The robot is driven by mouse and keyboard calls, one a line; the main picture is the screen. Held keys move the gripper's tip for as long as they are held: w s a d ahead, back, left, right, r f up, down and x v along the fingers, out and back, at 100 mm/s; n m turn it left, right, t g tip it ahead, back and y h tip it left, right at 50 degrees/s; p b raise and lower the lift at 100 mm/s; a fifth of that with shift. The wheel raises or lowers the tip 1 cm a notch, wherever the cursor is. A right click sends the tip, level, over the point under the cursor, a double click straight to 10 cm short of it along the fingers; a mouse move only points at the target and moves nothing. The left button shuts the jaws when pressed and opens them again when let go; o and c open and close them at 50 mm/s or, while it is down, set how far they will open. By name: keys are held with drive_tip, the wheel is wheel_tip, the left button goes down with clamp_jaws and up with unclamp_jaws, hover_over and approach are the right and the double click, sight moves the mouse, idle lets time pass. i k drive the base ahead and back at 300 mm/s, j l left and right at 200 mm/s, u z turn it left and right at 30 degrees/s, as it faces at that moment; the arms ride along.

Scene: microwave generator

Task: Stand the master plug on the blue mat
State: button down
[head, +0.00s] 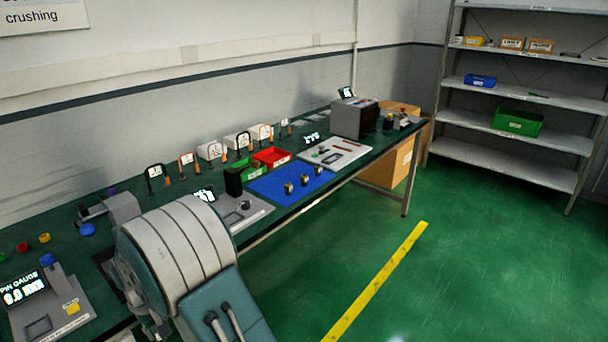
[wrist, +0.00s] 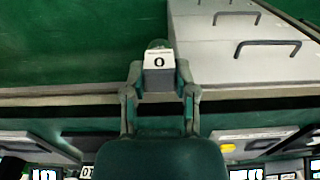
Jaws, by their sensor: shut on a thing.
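In the wrist view my gripper (wrist: 160,88) has its two fingers on either side of a small grey piece (wrist: 157,72) and is shut on it. The piece has a white label reading "0" and a rounded top; I cannot tell for certain that it is the master plug. In the head view the blue mat (head: 265,188) lies on the bench at mid-picture. Several small brass-and-dark plugs stand on it, among them a near one (head: 288,187) and a far one (head: 319,170). My arm hides the gripper in the head view.
The green bench (head: 75,262) runs along the wall. A pin gauge (head: 50,305) is at near left. A grey plate (head: 250,214) and black block (head: 233,181) stand left of the mat, green and red bins (head: 272,156) behind it. A grey machine (head: 352,118) stands beyond.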

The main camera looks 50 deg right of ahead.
sight(279, 174)
drive_tip(key=i+l, duration=0.1)
drive_tip(key=l, duration=3.55)
drive_tip(key=i, duration=0.05)
